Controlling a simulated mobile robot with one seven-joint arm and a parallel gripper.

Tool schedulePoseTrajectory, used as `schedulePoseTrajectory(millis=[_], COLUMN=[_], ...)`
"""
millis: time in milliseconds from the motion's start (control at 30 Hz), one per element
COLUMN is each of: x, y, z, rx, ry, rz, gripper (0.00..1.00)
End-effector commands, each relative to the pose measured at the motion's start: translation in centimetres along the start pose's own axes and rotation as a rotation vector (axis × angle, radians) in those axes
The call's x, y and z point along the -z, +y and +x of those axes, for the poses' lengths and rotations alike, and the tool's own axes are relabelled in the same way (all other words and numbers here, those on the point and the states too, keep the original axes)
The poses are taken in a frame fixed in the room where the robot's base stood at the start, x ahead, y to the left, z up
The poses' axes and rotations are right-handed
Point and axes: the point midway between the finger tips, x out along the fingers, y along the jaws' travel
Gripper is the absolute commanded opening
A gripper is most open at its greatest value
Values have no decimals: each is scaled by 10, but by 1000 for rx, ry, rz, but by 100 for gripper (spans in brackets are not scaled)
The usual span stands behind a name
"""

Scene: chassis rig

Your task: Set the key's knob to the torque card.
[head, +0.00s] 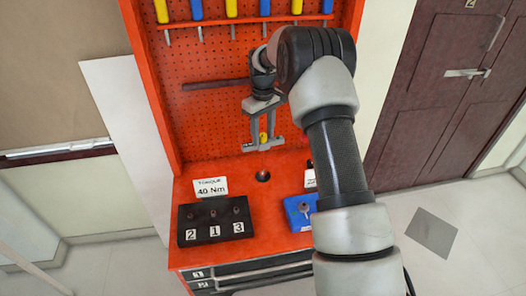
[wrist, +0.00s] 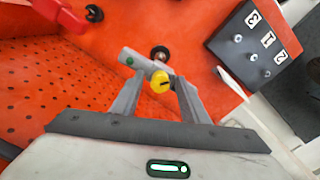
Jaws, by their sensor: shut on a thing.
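My gripper (head: 263,143) is shut on the key, above the orange bench top. In the wrist view the key's yellow knob (wrist: 160,81) shows between the fingertips, with a dark mark on its face. A grey bar with a green dot (wrist: 131,61) lies just beyond it. The yellow part of the key also shows in the head view (head: 263,138). The knob's setting is too small to read. The white torque card (head: 211,188) stands at the back left of the bench and reads 40 Nm.
A dark round socket (head: 263,176) sits in the bench below the gripper. A black block (head: 214,221) with posts marked 2, 1, 3 stands front left. A blue tray (head: 299,214) lies at right, partly hidden by my arm. An orange pegboard (head: 225,85) with hanging tools rises behind.

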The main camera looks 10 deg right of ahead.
Motion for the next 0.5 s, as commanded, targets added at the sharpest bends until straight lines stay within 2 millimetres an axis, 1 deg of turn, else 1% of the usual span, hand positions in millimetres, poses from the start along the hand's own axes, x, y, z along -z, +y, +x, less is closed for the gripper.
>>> schedulePoseTrajectory(millis=[200,267,367,433,500], x=[-1,-1,-1,-1,-1], y=[0,0,0,-1,0], z=[1,1,1,1,1], rx=[1,1,0,-1,-1], ry=[-2,-3,-4,-4,-3], rz=[3,29,165,308,454], gripper=[28,28,28,28,26])
